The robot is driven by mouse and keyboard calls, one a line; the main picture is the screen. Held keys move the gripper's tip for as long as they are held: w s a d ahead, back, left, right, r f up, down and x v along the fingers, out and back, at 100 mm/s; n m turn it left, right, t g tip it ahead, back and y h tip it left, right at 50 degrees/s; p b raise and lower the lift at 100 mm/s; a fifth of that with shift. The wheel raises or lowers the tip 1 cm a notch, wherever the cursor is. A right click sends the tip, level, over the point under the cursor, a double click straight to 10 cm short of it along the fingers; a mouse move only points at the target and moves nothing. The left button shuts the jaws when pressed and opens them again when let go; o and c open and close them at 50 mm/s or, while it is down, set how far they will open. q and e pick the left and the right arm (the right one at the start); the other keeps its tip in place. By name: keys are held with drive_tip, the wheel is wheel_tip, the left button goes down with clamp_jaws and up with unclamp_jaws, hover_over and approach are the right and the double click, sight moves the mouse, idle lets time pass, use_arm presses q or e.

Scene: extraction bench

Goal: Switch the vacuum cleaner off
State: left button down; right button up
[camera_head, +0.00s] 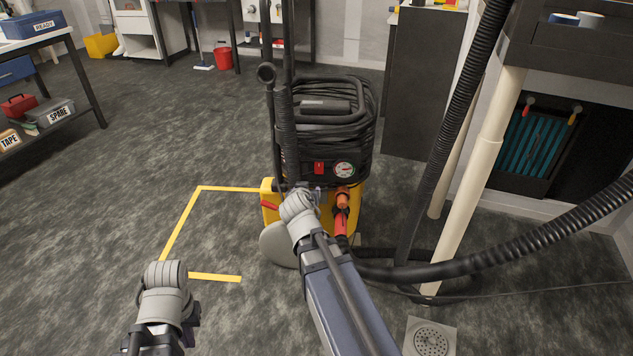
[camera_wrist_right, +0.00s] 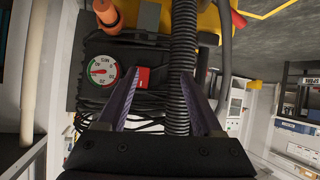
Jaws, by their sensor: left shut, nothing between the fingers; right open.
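The vacuum cleaner (camera_head: 322,130) stands upright on the floor, with a black upper body and a yellow base. Its red switch (camera_head: 319,167) is on the front panel, left of a round gauge (camera_head: 344,169). In the right wrist view the red switch (camera_wrist_right: 143,77) shows close to the left fingertip, with the gauge (camera_wrist_right: 101,70) further left. I cannot tell the switch's position. My right gripper (camera_wrist_right: 160,78) is open and empty in front of the panel; contact is not visible. My left gripper (camera_head: 157,345) is shut and empty, low at the left, away from the vacuum.
A ribbed black hose (camera_head: 520,245) runs from the vacuum's front to the right. Another ribbed hose (camera_wrist_right: 182,60) passes between my right fingers in view. A cream pipe (camera_head: 482,170) stands at right. Yellow tape (camera_head: 180,225) marks open floor at left.

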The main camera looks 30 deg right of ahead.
drive_tip(key=t, duration=0.1)
approach(319, 172)
drive_tip(key=shift+m+h, duration=0.3)
drive_tip(key=shift+m, duration=0.1)
drive_tip(key=shift+b+x, duration=1.65)
drive_tip(key=shift+x, duration=2.15)
drive_tip(key=shift+a, duration=0.2)
clamp_jaws()
